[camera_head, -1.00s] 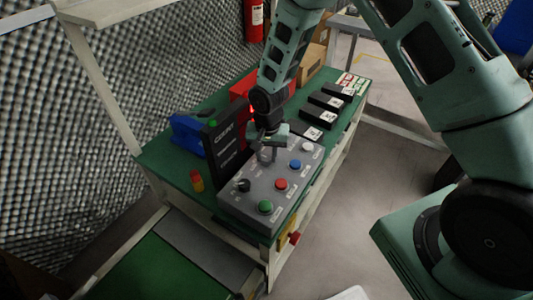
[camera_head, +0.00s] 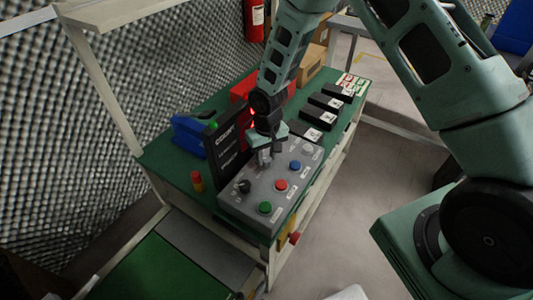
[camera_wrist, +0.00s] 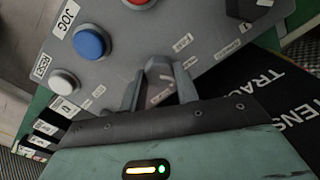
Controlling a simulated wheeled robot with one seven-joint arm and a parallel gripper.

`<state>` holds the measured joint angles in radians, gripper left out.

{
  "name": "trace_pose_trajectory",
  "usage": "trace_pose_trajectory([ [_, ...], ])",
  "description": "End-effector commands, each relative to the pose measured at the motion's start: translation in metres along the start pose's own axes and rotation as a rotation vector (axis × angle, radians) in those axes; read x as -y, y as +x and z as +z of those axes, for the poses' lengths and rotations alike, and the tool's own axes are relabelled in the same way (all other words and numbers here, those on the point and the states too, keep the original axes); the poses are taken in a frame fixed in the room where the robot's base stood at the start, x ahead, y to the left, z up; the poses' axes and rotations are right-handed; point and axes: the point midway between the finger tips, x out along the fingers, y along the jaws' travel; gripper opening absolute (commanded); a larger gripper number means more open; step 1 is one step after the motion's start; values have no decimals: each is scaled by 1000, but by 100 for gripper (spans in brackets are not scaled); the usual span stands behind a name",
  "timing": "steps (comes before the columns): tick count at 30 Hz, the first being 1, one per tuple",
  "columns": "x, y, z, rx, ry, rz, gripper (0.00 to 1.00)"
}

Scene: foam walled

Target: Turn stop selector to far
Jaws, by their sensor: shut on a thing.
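A grey control box (camera_head: 270,190) sits on the green bench top. My gripper (camera_head: 265,155) points down at the box's far left part, and it also shows in the wrist view (camera_wrist: 160,88). Its fingers are shut on a small selector knob, mostly hidden between them. Small labels stand around that knob, too blurred to read. A second, black selector knob (camera_head: 243,186) is at the near left of the box, apart from my gripper.
The box has white (camera_head: 308,147), blue (camera_head: 295,164), red (camera_head: 281,185) and green (camera_head: 265,207) buttons. A black upright panel (camera_head: 226,145) stands close along its left side. A red and yellow piece (camera_head: 197,181) stands left of that. Several black blocks (camera_head: 324,102) lie beyond the box.

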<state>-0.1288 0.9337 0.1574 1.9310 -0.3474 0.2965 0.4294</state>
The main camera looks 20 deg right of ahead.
Motion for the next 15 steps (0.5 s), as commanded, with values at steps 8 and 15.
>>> trace_pose_trajectory([
  [8,1,-1,1,9,-263,0,8],
  [15,1,-1,1,16,-492,-1,8],
])
